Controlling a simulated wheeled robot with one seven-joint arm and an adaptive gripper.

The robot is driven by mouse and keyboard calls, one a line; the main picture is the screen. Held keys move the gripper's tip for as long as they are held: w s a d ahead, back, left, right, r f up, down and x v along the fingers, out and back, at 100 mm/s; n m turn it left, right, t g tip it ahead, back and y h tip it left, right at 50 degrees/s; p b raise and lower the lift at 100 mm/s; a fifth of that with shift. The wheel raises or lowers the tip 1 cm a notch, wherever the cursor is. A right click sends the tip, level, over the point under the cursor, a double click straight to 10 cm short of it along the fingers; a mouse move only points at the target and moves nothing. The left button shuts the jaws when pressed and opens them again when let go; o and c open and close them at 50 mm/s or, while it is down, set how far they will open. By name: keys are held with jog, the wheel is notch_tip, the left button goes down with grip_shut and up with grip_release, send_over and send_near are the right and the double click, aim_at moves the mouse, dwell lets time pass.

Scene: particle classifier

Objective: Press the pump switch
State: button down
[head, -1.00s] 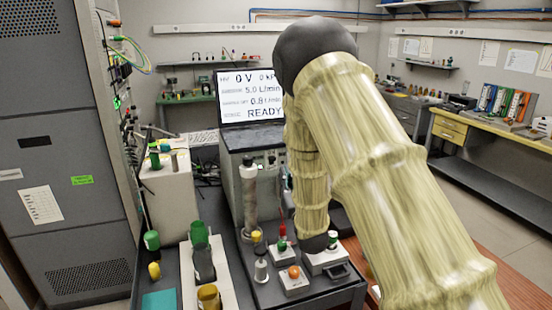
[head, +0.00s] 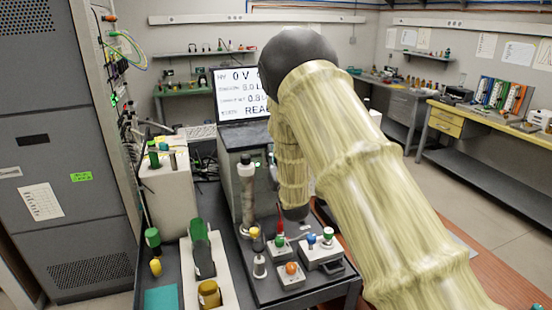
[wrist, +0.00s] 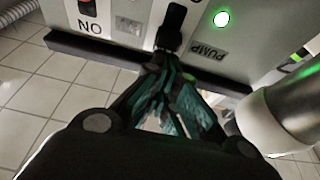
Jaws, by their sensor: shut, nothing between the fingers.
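The PUMP label (wrist: 204,49) is upside down on the grey front panel (wrist: 265,45) in the wrist view. A round green lamp (wrist: 221,19) glows beside it. My gripper (wrist: 172,22) is shut and empty, its dark fingertips over the panel, just left of the label and lamp. The fingertips cover the panel there. I cannot make out the pump switch or tell whether the tips touch anything. In the head view the grey instrument cabinet (head: 232,185) stands below the screen, with a green light (head: 257,165) on its front. My arm hides the gripper there.
A second label (wrist: 90,27) and a red part (wrist: 86,4) lie left on the panel. A pale cylinder (wrist: 275,115) is close at right. The screen (head: 235,90) is partly covered by my arm. Several small knobs and bottles crowd the cart below.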

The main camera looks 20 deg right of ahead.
jog(key=shift+w+r, duration=0.1)
jog(key=shift+w, duration=0.2)
notch_tip(320, 180, down, 3)
jog(key=b, duration=0.3)
jog(key=shift+r, duration=0.1)
jog(key=shift+s, duration=0.15)
dwell(0.4)
